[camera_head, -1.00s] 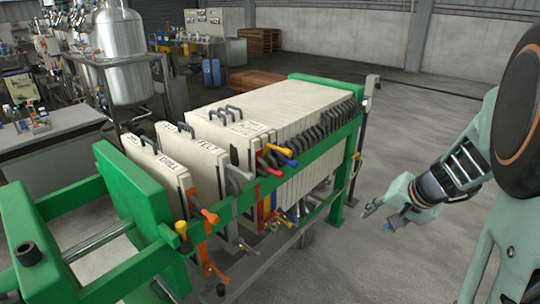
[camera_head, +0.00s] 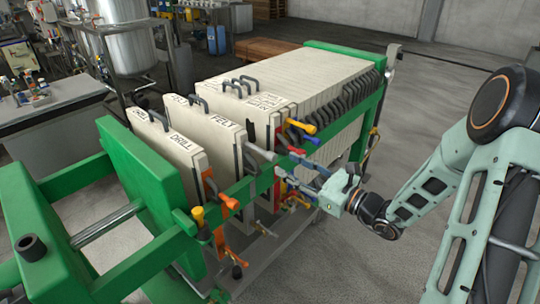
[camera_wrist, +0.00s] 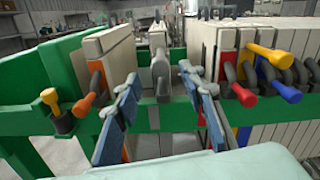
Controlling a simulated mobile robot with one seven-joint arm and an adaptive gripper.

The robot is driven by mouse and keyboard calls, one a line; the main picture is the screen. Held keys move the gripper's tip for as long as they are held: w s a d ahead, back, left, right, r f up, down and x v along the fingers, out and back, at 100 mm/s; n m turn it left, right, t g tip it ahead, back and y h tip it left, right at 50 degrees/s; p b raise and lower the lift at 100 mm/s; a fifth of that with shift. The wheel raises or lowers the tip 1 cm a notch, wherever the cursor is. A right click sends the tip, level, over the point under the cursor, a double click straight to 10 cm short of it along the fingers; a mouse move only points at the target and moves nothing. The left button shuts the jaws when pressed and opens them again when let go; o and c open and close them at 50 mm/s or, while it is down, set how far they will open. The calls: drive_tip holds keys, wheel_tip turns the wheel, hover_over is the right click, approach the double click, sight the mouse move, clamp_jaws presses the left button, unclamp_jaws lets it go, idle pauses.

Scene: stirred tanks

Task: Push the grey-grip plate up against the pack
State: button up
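The grey-grip plate (camera_head: 217,130) is a cream plate marked FELT, hanging upright in the green press frame. Its grey grip (camera_head: 260,152) sticks out over the near rail. The pack (camera_head: 310,92) of cream plates stands to its right, with a gap between them. In the wrist view the gap shows right of the grey grip (camera_wrist: 160,72). My gripper (camera_head: 307,174) is at the near rail, in front of the pack's left end. In the wrist view my gripper (camera_wrist: 161,108) is open, its blue fingers either side of the grey grip, with no clear contact.
The orange-grip plate (camera_head: 172,140), marked DRILL, hangs to the left, near the green end block (camera_head: 135,168). Red, blue and yellow grips (camera_head: 302,126) crowd the pack's left end by my fingers. The green rail (camera_head: 240,190) runs along the near side. Floor at right is open.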

sight(275, 158)
drive_tip(key=x, duration=0.7)
drive_tip(key=shift+w+a, duration=0.15)
clamp_jaws()
